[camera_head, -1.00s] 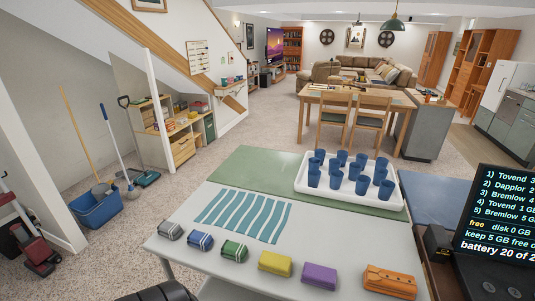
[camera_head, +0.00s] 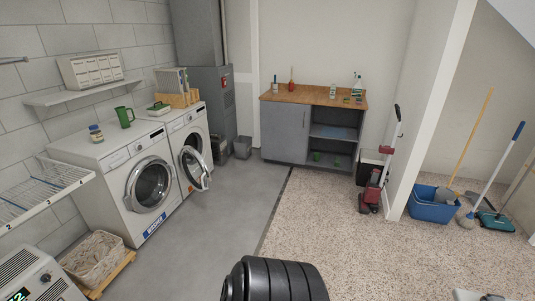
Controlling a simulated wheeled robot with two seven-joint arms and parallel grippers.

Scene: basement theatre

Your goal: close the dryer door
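The dryer (camera_head: 188,137) is the white front-loading machine on the far side of the washer (camera_head: 126,172), against the left wall. Its round door (camera_head: 195,168) stands open, swung out into the room, with the dark drum opening partly visible behind it. The washer beside it carries a blue label reading WASHER, and its round door looks shut. A dark, ribbed part at the bottom centre looks like one of my arm links, well short of the dryer.
A green mug (camera_head: 124,117) stands on the washer. A grey bin (camera_head: 242,147) and a workbench (camera_head: 313,129) stand at the back. The grey floor (camera_head: 210,230) before the machines is clear.

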